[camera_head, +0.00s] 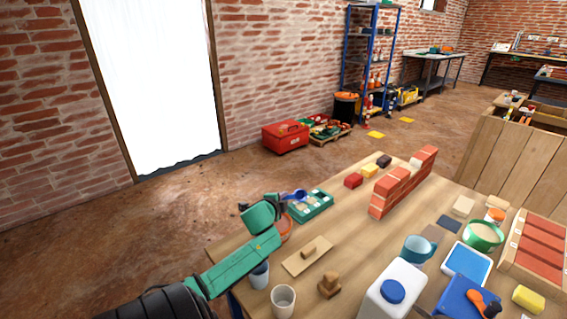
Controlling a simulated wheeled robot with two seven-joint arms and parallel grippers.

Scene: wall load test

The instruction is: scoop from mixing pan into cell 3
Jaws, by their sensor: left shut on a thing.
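My left gripper (281,200) reaches in from the left and is shut on a small blue scoop (297,195). The scoop is at the near left edge of a green tray (325,211) with several cells, some with pale contents. It appears to be over or beside the tray; its height and what it holds are too small to tell. An orange round pan (286,228) sits just below the gripper, partly hidden by my arm. A green bowl (483,237) with beige grainy material stands at the right of the table. My right gripper is not in view.
Bare wood lies between the green tray and the wall.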

